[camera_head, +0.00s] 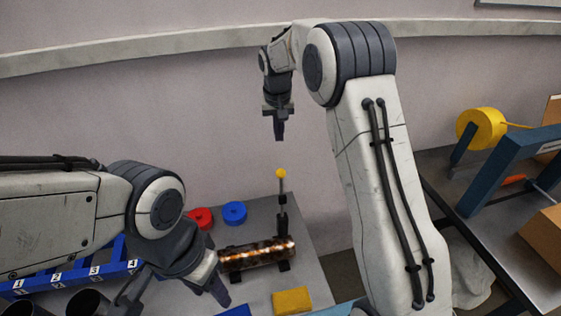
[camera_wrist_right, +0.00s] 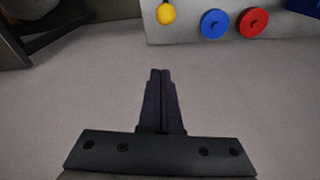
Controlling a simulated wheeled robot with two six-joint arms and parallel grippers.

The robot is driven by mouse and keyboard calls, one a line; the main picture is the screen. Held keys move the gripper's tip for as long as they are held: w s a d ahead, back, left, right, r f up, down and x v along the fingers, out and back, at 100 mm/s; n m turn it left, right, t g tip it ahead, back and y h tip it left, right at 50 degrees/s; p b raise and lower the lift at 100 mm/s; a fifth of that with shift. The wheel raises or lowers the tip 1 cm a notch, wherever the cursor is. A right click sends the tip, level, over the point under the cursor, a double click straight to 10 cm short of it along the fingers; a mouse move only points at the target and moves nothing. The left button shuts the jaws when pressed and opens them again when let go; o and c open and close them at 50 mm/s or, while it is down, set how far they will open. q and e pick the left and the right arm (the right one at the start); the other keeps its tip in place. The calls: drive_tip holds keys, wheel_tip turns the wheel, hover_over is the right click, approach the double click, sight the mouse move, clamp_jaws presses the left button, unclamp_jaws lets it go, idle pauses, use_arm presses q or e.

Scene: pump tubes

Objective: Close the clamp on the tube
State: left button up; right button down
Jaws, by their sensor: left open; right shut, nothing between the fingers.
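A metal tube (camera_head: 250,258) with a brown, shiny surface lies on low dark supports on the grey table. At its right end a dark clamp lever with a yellow ball knob (camera_head: 281,174) stands upright; the knob also shows in the right wrist view (camera_wrist_right: 166,14). My right gripper (camera_head: 279,138) is shut and empty, in the air above and beyond the knob. Its fingertips (camera_wrist_right: 161,72) are together in the right wrist view, apart from the knob. My left gripper (camera_head: 172,302) is open at the table's front left, near the tube's left end.
A red disc (camera_head: 200,217) and a blue disc (camera_head: 234,212) lie behind the tube. A yellow block (camera_head: 292,301) lies in front. A blue numbered rack (camera_head: 75,272) is at left. A second bench with a yellow wheel (camera_head: 482,128) is at right. The wall stands behind.

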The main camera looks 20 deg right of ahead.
wheel_tip(320, 180, down, 9)
drive_tip(key=s+p, duration=0.2)
drive_tip(key=p, duration=0.2)
drive_tip(key=shift+s+a, duration=0.15)
drive_tip(key=shift+s, duration=0.05)
idle(0.3)
drive_tip(key=shift+f, duration=0.1)
